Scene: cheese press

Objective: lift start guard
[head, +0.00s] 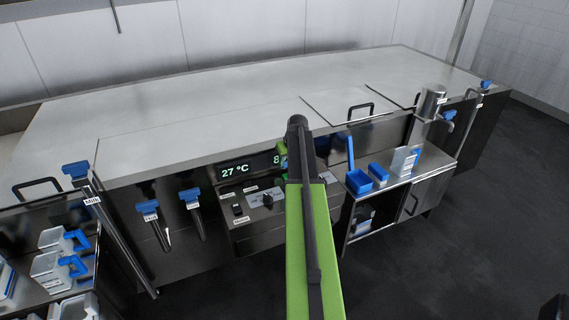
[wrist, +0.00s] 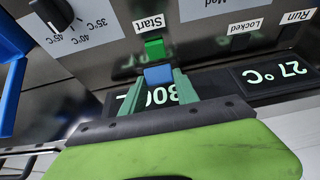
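In the wrist view, which is upside down, the Start label (wrist: 148,22) is on the dark panel. By it is a green block (wrist: 154,50), and nearer my gripper a small blue block (wrist: 158,75); I cannot tell which of these belongs to the start guard. My gripper (wrist: 158,84) has its two green fingers apart, one on each side of the blue block. Contact with it is not clear. In the head view, my arm covers most of this spot, and only a bit of green shows beside the display.
The display (head: 236,168) reads 27 °C at left in the head view. A knob (wrist: 52,12) and Locked and Run labels (wrist: 293,16) are near the gripper. Blue-handled taps (head: 148,208) stand left, and a side shelf with blue containers (head: 358,181) stands right.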

